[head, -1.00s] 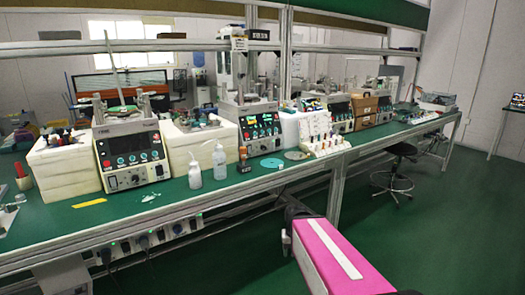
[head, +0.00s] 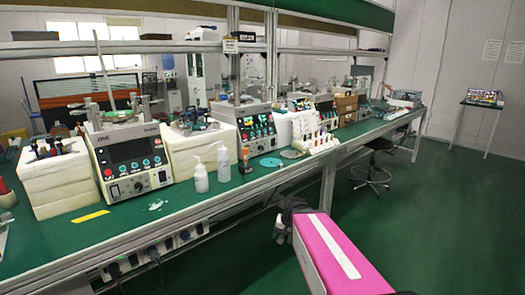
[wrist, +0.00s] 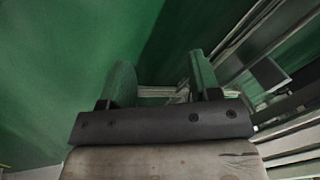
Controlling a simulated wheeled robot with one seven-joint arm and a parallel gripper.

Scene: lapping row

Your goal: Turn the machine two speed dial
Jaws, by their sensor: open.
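A row of lapping machines stands on the green bench. The nearest machine (head: 128,160) is at the left, with a dark screen, a red button, and small knobs low on its front. The second machine (head: 252,125) stands farther along, with a dark panel of lit coloured displays and buttons. Its separate dials are too small to tell apart. My gripper (wrist: 160,80) is open and empty in the wrist view, its two fingers apart above the green floor. In the head view its dark end (head: 287,215) is in front of the bench, below the top and apart from both machines.
White blocks (head: 55,183) flank the nearest machine. The green floor (head: 430,220) at right is open.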

